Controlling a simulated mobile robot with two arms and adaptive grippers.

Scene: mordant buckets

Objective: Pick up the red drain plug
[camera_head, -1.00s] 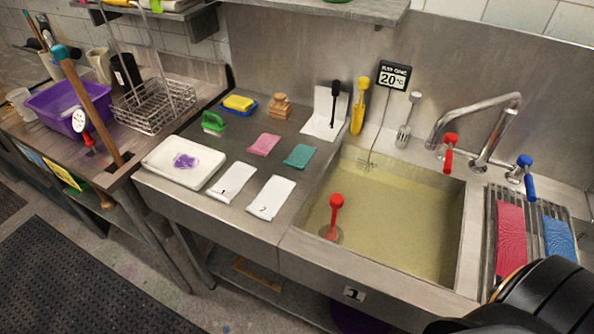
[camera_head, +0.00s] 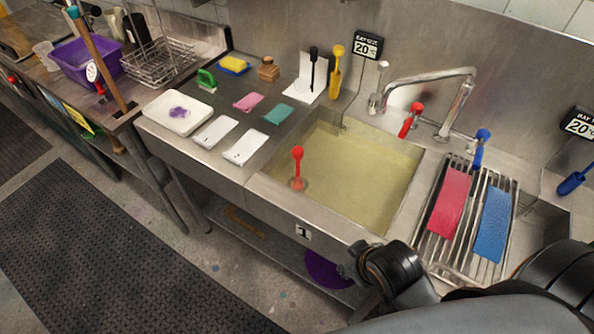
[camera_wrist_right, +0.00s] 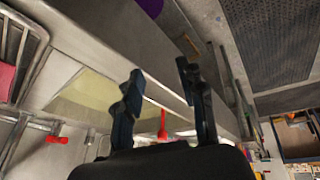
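The red drain plug (camera_head: 297,168) stands upright, handle up, in the left front part of the sink basin (camera_head: 357,180), which holds yellowish liquid. It also shows in the right wrist view (camera_wrist_right: 162,126), seen between the fingers and beyond them. My right gripper (camera_wrist_right: 158,82) is open and empty, apart from the plug. In the head view my right arm reaches in from the lower right, its dark end section in front of the sink's front edge. My left gripper is not in view.
A chrome faucet (camera_head: 433,78) with red and blue levers stands behind the basin. A drain rack (camera_head: 468,200) with red and blue cloths lies right of it. Cloths, a white tray (camera_head: 180,112) and brushes occupy the left counter. A purple tub (camera_head: 325,268) sits underneath.

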